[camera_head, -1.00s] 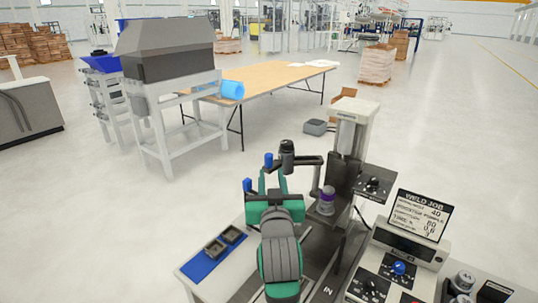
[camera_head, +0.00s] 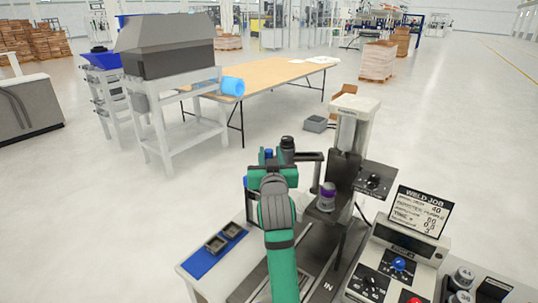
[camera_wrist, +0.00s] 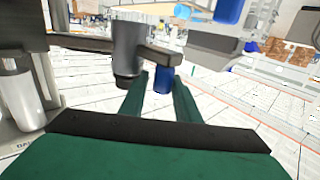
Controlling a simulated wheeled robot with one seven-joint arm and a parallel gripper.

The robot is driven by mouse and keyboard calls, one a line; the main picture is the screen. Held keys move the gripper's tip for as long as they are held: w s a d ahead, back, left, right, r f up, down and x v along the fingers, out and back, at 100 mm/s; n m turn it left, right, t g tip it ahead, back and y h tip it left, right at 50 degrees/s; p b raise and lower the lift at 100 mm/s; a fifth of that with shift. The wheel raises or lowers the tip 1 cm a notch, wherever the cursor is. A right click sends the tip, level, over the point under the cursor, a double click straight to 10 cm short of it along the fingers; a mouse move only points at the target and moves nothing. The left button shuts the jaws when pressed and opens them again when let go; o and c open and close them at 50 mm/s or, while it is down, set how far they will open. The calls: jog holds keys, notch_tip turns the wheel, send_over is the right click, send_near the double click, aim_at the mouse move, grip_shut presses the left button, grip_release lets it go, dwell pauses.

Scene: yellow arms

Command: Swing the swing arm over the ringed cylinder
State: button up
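The dark swing arm (camera_head: 308,156) reaches left from the press column and carries a dark cylindrical head (camera_head: 287,149). A blue upright handle (camera_head: 268,153) is at its free end; in the wrist view the handle (camera_wrist: 163,80) hangs at the bar's end, right of the head. The grey cylinder with a purple ring (camera_head: 327,197) stands on the dark press platform, right of and nearer than the head, which is not over it. My green gripper (camera_wrist: 161,78) is open, its fingertips on either side of the handle, with a visible gap at the left finger.
The pale press column (camera_head: 354,130) rises behind the platform. A blue tray (camera_head: 207,262) with two dark square holders lies left of my arm. A control console (camera_head: 385,270) and weld job screen (camera_head: 421,215) stand at right.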

jog(key=shift+a, duration=0.1)
grip_shut()
jog(key=shift+d, duration=0.2)
jog(key=shift+a, duration=0.15)
jog(key=shift+s, duration=0.1)
